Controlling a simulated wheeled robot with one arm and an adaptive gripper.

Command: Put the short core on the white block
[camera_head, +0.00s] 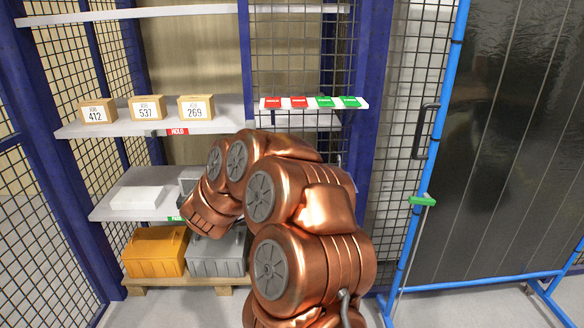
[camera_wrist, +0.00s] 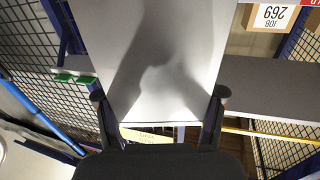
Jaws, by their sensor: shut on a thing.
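My gripper (camera_wrist: 160,95) shows in the wrist view, its two dark fingertips wide apart against the sides of a pale grey, flat-faced piece, which appears to be the short core (camera_wrist: 165,48). A shadow falls across its face. In the head view the white block (camera_head: 136,198) lies flat on the middle-lower shelf at left. My copper arm reaches to the right of it, and the gripper is hidden there. A small grey thing (camera_head: 188,185) shows between the white block and my arm, mostly covered; I cannot tell what it is.
Job boxes 412 (camera_head: 97,111), 537 (camera_head: 147,109) and 269 (camera_head: 196,108) stand on the shelf above. An orange bin (camera_head: 155,252) and a grey bin (camera_head: 215,256) sit below. Blue posts and mesh close in the rack. Red and green tags (camera_head: 314,102) line a ledge at right.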

